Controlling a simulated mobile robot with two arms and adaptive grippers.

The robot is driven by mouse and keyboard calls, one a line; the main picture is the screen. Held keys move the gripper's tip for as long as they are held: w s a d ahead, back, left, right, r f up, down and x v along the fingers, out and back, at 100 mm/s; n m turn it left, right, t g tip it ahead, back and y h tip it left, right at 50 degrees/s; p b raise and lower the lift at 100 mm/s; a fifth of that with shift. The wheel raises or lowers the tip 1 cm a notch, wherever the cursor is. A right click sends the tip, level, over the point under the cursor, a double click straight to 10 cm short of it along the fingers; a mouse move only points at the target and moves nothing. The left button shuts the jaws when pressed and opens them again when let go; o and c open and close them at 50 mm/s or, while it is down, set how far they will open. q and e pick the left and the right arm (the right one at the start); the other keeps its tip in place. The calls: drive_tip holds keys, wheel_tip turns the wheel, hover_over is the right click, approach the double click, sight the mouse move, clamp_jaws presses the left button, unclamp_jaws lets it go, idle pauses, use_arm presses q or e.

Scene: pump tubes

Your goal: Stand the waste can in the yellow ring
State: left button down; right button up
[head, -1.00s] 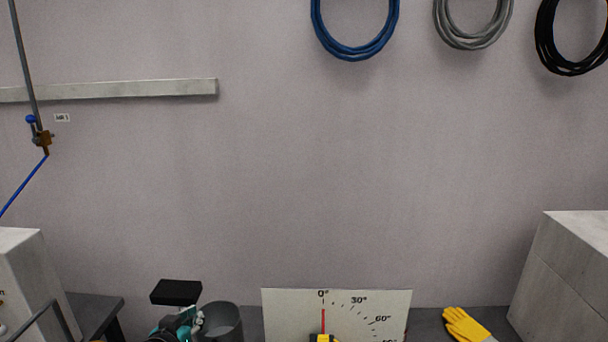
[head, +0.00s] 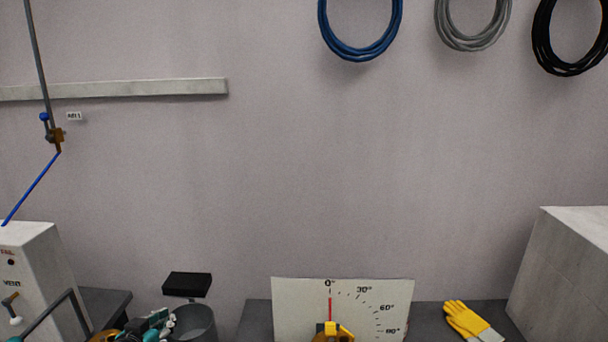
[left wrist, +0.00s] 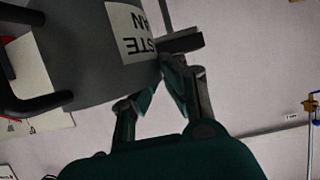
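The waste can (head: 195,324) is a dark grey cylinder, its open top showing at the lower left of the head view. In the left wrist view its grey wall (left wrist: 85,65) fills the upper left, with a label reading upside down. My left gripper (head: 160,321) is at the can's left side in the head view. In the left wrist view its teal fingers (left wrist: 160,88) are close together at the can's edge and appear shut on it. The can's base is out of the head view. I cannot make out the yellow ring. My right gripper is not in view.
A black block (head: 187,284) stands behind the can. A white dial board (head: 300,305) with a red pointer is right of it, then yellow gloves (head: 467,320) on the dark bench. Pale cabinets (head: 45,265) (head: 565,265) stand at both sides. Hoses (head: 360,52) hang on the wall.

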use_arm(q)
drive_tip(key=s+d+r, duration=0.3)
drive_tip(key=s, duration=0.5)
drive_tip(key=s+d+r, duration=0.2)
drive_tip(key=s+d, duration=0.1)
drive_tip(key=s, duration=0.5)
drive_tip(key=d, duration=0.6)
wheel_tip(320, 180, down, 10)
drive_tip(key=b, duration=1)
drive_tip(key=shift+w+r+n+y, duration=0.2)
drive_tip(key=shift+w+n+y, duration=0.1)
drive_tip(key=shift+y, duration=0.1)
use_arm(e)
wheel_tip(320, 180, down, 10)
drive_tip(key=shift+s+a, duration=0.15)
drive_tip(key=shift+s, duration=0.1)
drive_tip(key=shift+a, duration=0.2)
